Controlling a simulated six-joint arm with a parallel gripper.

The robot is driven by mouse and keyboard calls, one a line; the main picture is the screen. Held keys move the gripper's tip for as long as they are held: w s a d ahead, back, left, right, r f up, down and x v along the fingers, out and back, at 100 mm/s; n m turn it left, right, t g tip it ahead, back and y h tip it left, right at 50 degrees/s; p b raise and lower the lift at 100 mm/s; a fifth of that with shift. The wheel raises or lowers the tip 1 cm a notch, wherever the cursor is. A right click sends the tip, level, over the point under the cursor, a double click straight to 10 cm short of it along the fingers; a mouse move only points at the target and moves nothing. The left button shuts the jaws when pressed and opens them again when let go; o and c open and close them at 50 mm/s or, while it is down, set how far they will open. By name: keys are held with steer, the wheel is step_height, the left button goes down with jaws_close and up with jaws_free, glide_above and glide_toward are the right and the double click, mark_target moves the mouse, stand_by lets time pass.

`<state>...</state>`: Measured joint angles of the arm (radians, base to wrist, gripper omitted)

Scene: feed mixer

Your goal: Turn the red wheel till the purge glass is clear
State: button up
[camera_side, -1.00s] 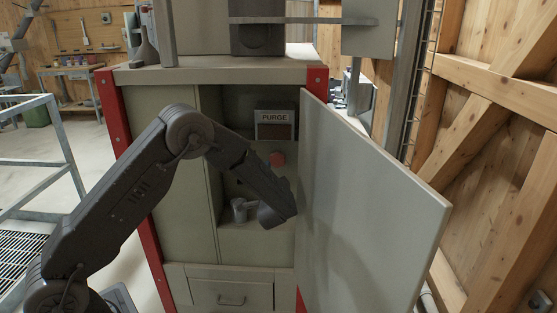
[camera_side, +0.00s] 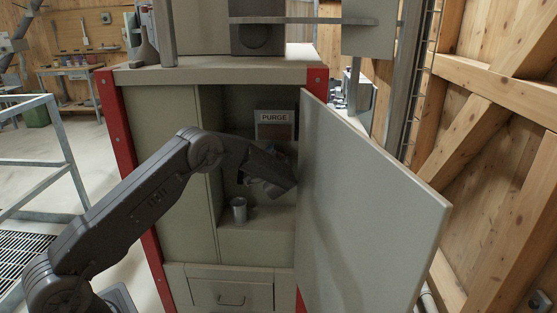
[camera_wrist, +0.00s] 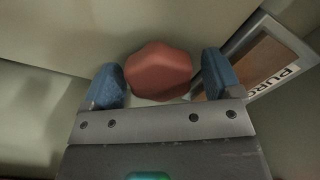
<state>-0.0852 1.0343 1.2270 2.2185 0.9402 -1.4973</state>
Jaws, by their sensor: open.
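The red wheel (camera_wrist: 158,72) is a rounded knob on the panel in the wrist view; in the side view my arm hides it. My gripper (camera_wrist: 163,82) is open, with one blue fingertip on each side of the wheel. Small gaps show between the fingertips and the wheel in the picture; contact cannot be told. In the side view my gripper (camera_side: 266,178) is inside the open cabinet. The purge glass (camera_side: 275,131) is a reddish-brown pane under the PURGE label. It also shows, tilted and brownish, at the upper right of the wrist view (camera_wrist: 262,62).
The open cabinet door (camera_side: 370,205) stands close on the right of my gripper. A grey cylindrical cup (camera_side: 239,210) stands on the ledge below. The cabinet's inner left wall (camera_side: 208,220) bounds the recess. A closed drawer (camera_side: 232,294) lies beneath.

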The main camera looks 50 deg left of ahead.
steer(key=shift+w+a, duration=0.15)
steer(key=c, duration=0.9)
